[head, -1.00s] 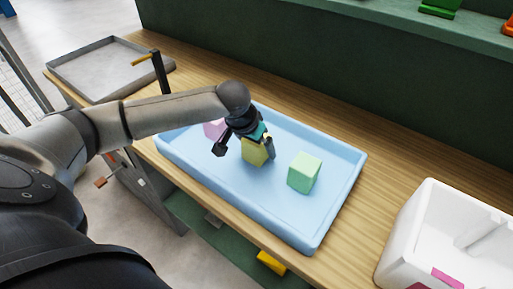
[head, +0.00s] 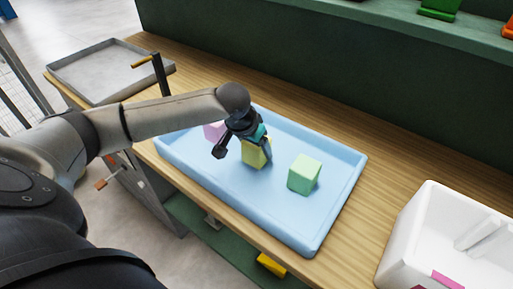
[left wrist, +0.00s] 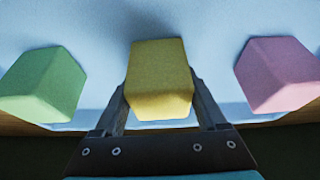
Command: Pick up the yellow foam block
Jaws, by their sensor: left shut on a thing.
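The yellow foam block (head: 254,154) is in the blue tray (head: 300,229), between a pink block and a green block. My left gripper (head: 247,150) is over it from above, and its fingers are closed against the block's two sides. In the left wrist view the yellow block (left wrist: 159,80) sits between the two fingers, with the blue tray floor behind it. I cannot tell whether its underside is touching the tray. My right gripper is not in view.
The green block (head: 305,174) is to the right in the tray and the pink block (head: 214,130) is to the left, partly behind my gripper. A white foam box (head: 413,234) stands at the right. A grey metal tray (head: 84,76) is at the far left.

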